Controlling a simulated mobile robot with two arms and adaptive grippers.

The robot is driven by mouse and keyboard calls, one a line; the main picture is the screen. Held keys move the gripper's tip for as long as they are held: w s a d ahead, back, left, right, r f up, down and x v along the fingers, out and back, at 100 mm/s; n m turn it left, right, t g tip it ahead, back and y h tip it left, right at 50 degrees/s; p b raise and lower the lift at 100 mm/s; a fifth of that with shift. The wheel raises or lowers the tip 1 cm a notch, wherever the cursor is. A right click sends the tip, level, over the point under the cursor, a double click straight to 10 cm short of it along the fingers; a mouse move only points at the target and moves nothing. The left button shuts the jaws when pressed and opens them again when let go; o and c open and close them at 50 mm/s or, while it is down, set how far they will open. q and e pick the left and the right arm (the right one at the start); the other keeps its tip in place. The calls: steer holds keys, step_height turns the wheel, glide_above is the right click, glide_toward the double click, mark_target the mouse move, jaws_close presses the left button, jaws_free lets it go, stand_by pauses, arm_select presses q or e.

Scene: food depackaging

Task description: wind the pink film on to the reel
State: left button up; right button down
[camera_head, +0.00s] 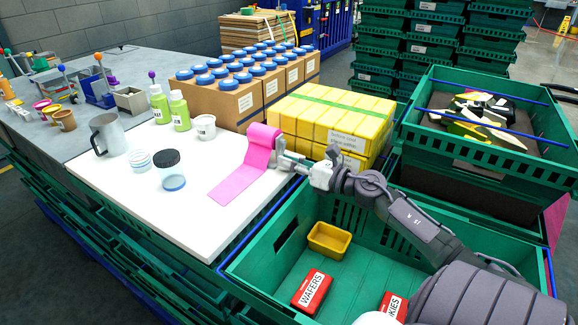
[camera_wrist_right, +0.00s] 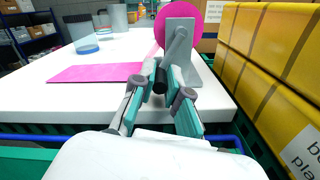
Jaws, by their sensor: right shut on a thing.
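The pink film (camera_head: 236,188) lies as a flat strip on the white board, and its far end runs up to the pink reel (camera_head: 262,142). In the right wrist view the film (camera_wrist_right: 95,73) lies flat left of the reel (camera_wrist_right: 178,22), which stands on a grey bracket (camera_wrist_right: 200,68). My right gripper (camera_head: 283,158) is beside the reel's right side. In the wrist view its fingers (camera_wrist_right: 161,80) are closed on the reel's crank handle, which they mostly hide. My left gripper is not in view.
Yellow boxes (camera_head: 334,120) stand close right of the reel. The board (camera_head: 150,215) also holds a metal jug (camera_head: 108,135), jars and green bottles. A green crate (camera_head: 390,250) with red packs and a yellow tub (camera_head: 328,240) lies below my right arm. The board's front is clear.

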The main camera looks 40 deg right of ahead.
steer(key=shift+f, duration=0.1)
stand_by(0.3)
steer(key=c, duration=1.2)
jaws_free()
step_height(320, 180, up, 10)
steer(key=shift+r, duration=0.1)
